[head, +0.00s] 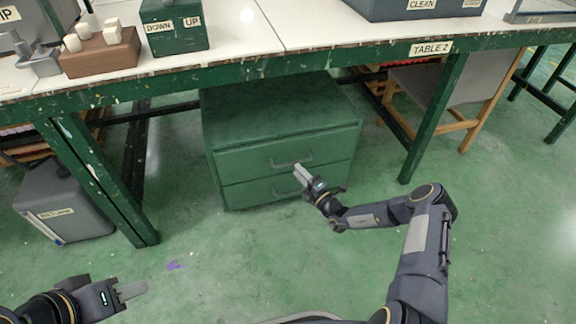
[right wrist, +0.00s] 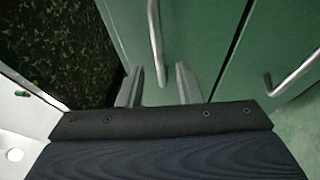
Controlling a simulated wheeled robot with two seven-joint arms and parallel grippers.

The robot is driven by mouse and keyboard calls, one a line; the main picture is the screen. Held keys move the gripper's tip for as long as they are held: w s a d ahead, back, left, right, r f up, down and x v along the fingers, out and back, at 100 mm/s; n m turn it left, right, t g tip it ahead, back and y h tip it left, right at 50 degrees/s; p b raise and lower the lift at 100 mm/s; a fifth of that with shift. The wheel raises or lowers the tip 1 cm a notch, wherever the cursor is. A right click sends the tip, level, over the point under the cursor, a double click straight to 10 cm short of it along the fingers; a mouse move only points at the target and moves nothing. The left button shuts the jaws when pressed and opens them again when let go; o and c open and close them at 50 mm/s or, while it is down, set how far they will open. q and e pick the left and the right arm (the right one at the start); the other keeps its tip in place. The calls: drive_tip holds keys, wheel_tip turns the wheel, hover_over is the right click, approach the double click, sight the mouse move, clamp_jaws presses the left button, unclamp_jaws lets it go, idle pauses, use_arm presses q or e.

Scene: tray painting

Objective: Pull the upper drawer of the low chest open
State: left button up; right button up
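The low green chest (head: 275,105) stands under the table, with two drawers, one above the other. The upper drawer (head: 240,161) looks closed in the head view; its grey bar handle (head: 291,162) is at the middle of its front. My right gripper (head: 298,170) is at that handle. In the right wrist view my right gripper (right wrist: 160,84) is open, fingers apart, with the handle (right wrist: 156,40) running just ahead of and between the tips; I cannot tell whether they touch. My left gripper (head: 133,290) is low at the left, away from the chest, its finger gap unclear.
The lower drawer (head: 250,192) has a similar handle, also in the right wrist view (right wrist: 295,75). Green table legs (head: 95,180) stand left and right (head: 435,120) of the chest. A grey case (head: 62,208) is at the left. The floor before the chest is clear except for my arm.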

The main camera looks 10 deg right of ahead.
sight(290, 163)
drive_tip(key=b+x, duration=0.1)
drive_tip(key=x, duration=0.4)
drive_tip(key=shift+w+a+b, duration=0.1)
drive_tip(key=shift+w+b, duration=0.05)
drive_tip(key=shift+b, duration=0.15)
clamp_jaws()
